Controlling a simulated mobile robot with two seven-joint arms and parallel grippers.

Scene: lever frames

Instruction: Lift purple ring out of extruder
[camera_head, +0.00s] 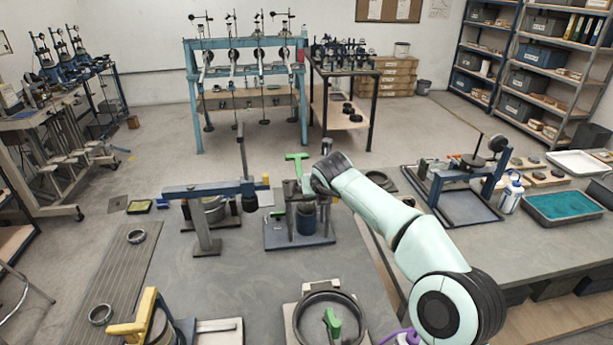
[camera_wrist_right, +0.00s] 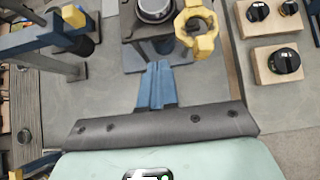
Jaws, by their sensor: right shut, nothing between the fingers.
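A small purple part (camera_head: 402,337) shows at the bottom edge of the head view, partly behind my right arm. I cannot tell whether it is the purple ring or what it sits in. A bench device with a dark cylinder and green handles (camera_head: 307,218) stands at the table's middle; I cannot tell if it is the extruder. My right arm reaches over toward this device, and its gripper is hidden in the head view. In the right wrist view my right gripper (camera_wrist_right: 157,68) is shut and empty, pointing at a device with a round metal cylinder (camera_wrist_right: 155,8). My left gripper is out of view.
A blue lever frame (camera_head: 215,190) stands left of the middle device. A large dark ring (camera_head: 330,318) with a green handle lies at the front. A yellow lever (camera_head: 140,325) is at front left. A yellow clamp (camera_wrist_right: 195,27) is close right of the fingers in the wrist view.

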